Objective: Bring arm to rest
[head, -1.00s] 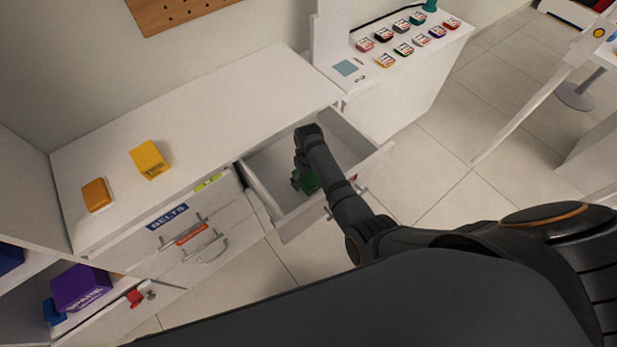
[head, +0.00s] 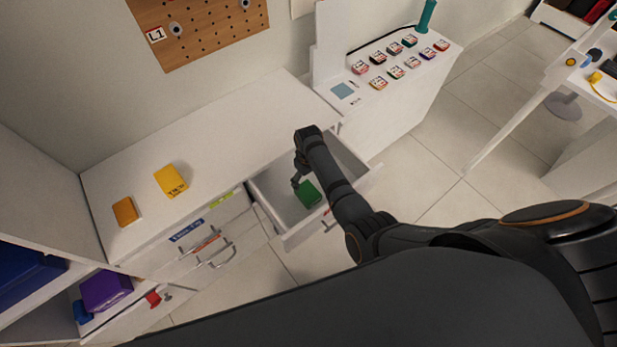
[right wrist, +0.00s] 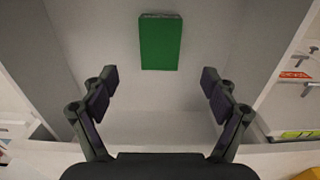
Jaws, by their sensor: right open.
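My right arm reaches over an open white drawer (head: 279,181) in the head view. My right gripper (head: 297,182) points down into the drawer, beside a green box (head: 309,196). In the right wrist view the two fingers of the gripper (right wrist: 160,88) are spread apart with nothing between them. The green box (right wrist: 160,43) lies on the drawer floor beyond the fingertips, clear of them. My left gripper is not in view.
The white cabinet top (head: 235,130) holds a yellow box (head: 171,181) and an orange box (head: 126,211). A counter with several small coloured items (head: 397,72) stands at the right. Drawer walls surround the gripper. Open floor (head: 440,150) lies to the right.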

